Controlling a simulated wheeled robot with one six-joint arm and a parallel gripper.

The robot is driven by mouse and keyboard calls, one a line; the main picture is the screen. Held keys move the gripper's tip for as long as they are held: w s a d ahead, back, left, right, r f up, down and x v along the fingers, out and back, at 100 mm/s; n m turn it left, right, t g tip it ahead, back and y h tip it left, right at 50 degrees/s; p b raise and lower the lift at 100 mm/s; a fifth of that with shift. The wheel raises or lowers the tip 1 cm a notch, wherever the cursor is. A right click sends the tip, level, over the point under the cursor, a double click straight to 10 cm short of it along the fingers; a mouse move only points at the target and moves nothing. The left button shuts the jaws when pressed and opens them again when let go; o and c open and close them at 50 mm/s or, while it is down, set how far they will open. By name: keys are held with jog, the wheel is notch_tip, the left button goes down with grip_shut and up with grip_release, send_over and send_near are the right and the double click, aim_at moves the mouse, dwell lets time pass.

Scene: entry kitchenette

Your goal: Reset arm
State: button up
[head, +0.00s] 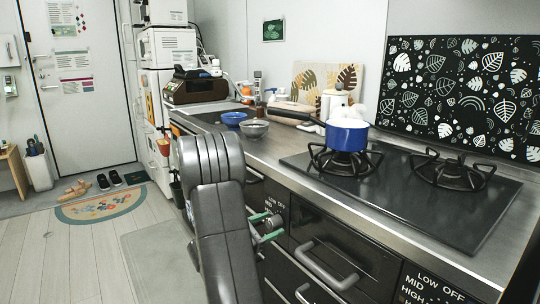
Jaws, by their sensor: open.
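My grey arm rises in the lower middle of the head view, in front of the counter. My gripper (266,227) shows only in part at the arm's right side, with green fingers spread apart. It is open, and I see nothing held between the fingers. The rest of the gripper is hidden behind the arm.
A blue pot (347,135) stands on the left burner of the black stove (430,205). A blue bowl (234,118) and a grey bowl (254,129) sit on the counter. Drawer handles (325,266) stick out at right. The floor (70,250) at left is mostly clear.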

jog(key=p+v, duration=0.3)
jog(key=v, duration=1.1)
jog(key=b+x, duration=0.3)
jog(key=x, duration=1.1)
jog(key=shift+d, duration=0.15)
jog(key=shift+r+n+p, duration=0.3)
jog(key=shift+n+p, duration=0.2)
jog(key=shift+p, duration=0.3)
jog(key=n+p, duration=0.5)
jog(key=v, duration=0.8)
jog(key=shift+a+f+p, duration=0.2)
jog(key=shift+f+p, duration=0.05)
jog(key=shift+p, duration=0.15)
jog(key=shift+s, duration=0.1)
